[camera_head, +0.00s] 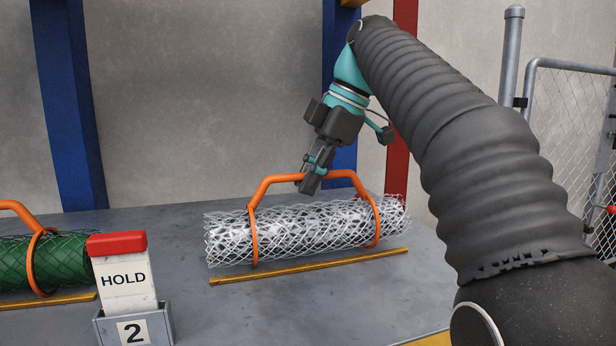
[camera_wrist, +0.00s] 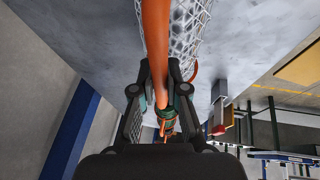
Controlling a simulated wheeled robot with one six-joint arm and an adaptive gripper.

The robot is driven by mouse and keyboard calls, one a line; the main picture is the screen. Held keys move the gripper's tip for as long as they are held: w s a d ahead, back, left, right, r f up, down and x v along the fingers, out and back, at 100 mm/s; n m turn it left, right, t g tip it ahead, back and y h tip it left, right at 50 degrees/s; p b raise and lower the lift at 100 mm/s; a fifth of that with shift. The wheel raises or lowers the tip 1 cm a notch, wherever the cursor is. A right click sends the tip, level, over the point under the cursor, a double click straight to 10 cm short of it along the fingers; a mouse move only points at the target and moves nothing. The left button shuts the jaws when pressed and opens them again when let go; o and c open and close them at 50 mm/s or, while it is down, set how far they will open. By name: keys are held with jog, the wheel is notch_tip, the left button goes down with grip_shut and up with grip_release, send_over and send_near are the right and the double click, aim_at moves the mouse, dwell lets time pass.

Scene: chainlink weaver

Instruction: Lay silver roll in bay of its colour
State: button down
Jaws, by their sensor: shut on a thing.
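The silver roll (camera_head: 310,232) is a mesh cylinder lying on the grey deck in the head view, with an orange carrying handle (camera_head: 262,185) whose hoops go around it. My gripper (camera_head: 311,182) is above the roll, shut on the top bar of the handle. In the wrist view the orange handle (camera_wrist: 156,40) runs between my fingers (camera_wrist: 160,105), and part of the silver mesh (camera_wrist: 187,30) shows beyond. The head view does not make clear whether the roll touches the deck. No bay colour marking can be made out for certain.
A green roll (camera_head: 65,262) with an orange handle lies at the left. A HOLD block (camera_head: 124,280) with a red top stands in a holder marked 2. A yellow strip (camera_head: 310,267) lies in front of the silver roll. Blue posts (camera_head: 68,100) and a red post (camera_head: 402,100) stand behind.

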jog(key=shift+f+b, duration=0.4)
jog(key=shift+f, duration=0.05)
jog(key=c, duration=1.2)
grip_release()
jog(key=shift+o, duration=0.4)
jog(key=shift+f, duration=0.1)
